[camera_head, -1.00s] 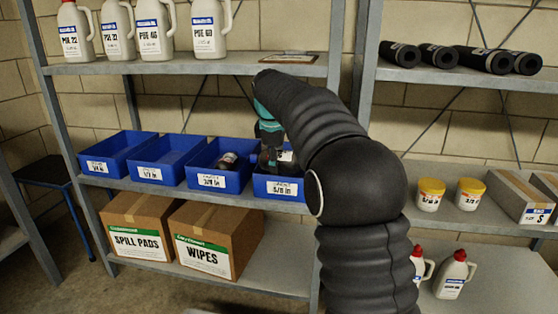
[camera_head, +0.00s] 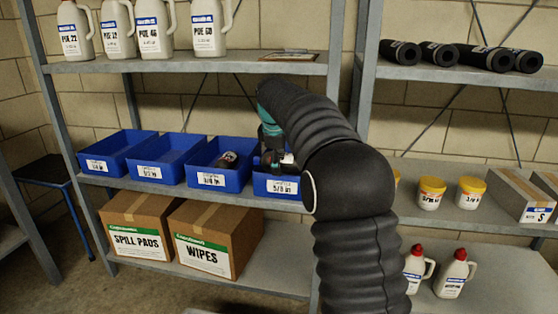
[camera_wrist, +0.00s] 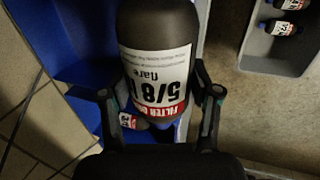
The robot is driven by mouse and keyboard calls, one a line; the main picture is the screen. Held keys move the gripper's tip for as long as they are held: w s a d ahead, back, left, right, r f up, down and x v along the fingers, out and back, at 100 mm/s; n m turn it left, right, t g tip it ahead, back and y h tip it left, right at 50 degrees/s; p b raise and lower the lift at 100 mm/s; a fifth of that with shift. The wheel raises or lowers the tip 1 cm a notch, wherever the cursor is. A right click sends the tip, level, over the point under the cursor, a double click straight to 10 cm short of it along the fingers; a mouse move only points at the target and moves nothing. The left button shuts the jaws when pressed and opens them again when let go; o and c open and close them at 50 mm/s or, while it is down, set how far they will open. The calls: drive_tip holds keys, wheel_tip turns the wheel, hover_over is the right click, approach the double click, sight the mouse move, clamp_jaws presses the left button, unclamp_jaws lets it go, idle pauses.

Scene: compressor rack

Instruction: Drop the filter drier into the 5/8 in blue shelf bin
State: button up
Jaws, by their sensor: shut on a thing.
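The filter drier (camera_wrist: 160,45) is a dark cylinder with a white and red label reading 5/8 and "flare", upside down in the wrist view. My gripper (camera_wrist: 163,95) is shut on it, one finger on each side. In the head view my gripper (camera_head: 271,150) is over the 5/8 in blue shelf bin (camera_head: 276,187), the rightmost bin of the row. My arm hides part of that bin and most of the drier. Blue bin wall (camera_wrist: 75,65) shows behind the drier in the wrist view. I cannot tell how far the drier reaches into the bin.
Several blue bins stand to the left; the neighbouring bin (camera_head: 212,181) holds a dark drier (camera_head: 228,160). A shelf (camera_head: 190,64) with white jugs (camera_head: 208,28) is above. A grey tote (camera_wrist: 255,50) with labelled items shows in the wrist view. Boxes (camera_head: 216,239) sit below.

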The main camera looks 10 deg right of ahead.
drive_tip(key=shift+f, duration=0.15)
drive_tip(key=o, duration=1.5)
drive_tip(key=shift+w+p+v, duration=0.2)
drive_tip(key=shift+p+v, duration=1.4)
drive_tip(key=shift+v, duration=4.9)
drive_tip(key=shift+s+d, duration=0.1)
